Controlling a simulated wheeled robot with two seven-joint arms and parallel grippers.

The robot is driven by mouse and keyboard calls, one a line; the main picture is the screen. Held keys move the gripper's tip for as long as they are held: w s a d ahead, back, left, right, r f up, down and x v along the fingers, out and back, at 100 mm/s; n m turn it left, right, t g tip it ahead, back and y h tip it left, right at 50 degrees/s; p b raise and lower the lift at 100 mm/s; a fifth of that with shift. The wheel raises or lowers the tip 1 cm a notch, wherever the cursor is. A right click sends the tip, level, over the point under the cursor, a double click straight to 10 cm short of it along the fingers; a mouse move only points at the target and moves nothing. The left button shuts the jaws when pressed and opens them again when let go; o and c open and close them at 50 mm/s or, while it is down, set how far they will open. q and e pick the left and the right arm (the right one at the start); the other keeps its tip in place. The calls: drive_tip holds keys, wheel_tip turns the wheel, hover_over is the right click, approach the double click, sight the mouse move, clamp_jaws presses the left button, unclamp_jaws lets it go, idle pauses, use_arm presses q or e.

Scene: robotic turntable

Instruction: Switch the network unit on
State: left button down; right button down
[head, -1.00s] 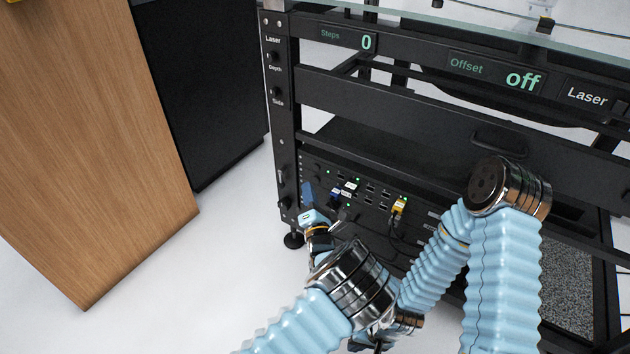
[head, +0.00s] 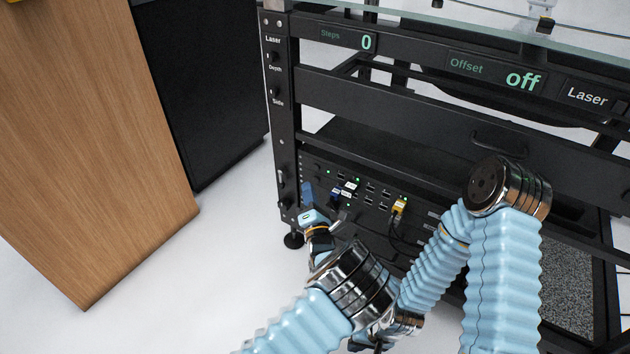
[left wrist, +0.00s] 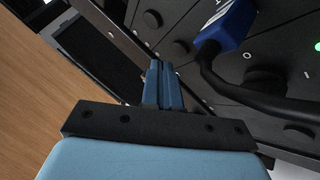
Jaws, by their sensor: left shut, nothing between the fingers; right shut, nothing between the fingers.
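The network unit (head: 376,184) is a black panel low in the rack, with rows of ports, a small green light, plugged cables and dark round knobs. The knobs (left wrist: 180,48) show large in the left wrist view, beside a blue cable plug (left wrist: 228,25). I cannot tell which part is its switch. My left gripper (head: 307,188) is at the panel's left end. Its blue fingers (left wrist: 161,68) are shut and empty, with the tips near the panel's left edge. Touching or apart, I cannot tell. My right arm reaches down to the bottom edge; its fingers are not visible.
A yellow plug (head: 399,206) with a dark cable sits right of the ports. The rack's left post (head: 284,120) rises beside the unit. A wooden cabinet (head: 85,150) stands at left, with clear white floor (head: 225,255) between it and the rack.

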use_arm(q)
drive_tip(key=shift+w, duration=0.1)
drive_tip(key=shift+w+d, duration=0.25)
drive_tip(key=shift+w, duration=0.05)
drive_tip(key=shift+w+d, duration=0.25)
drive_tip(key=shift+w, duration=0.05)
idle(0.6)
drive_tip(key=shift+s+a+p, duration=0.45)
drive_tip(key=shift+s+a, duration=0.05)
drive_tip(key=shift+s, duration=0.2)
drive_tip(key=s+a+p, duration=0.3)
drive_tip(key=s, duration=0.2)
drive_tip(key=shift+a, duration=0.25)
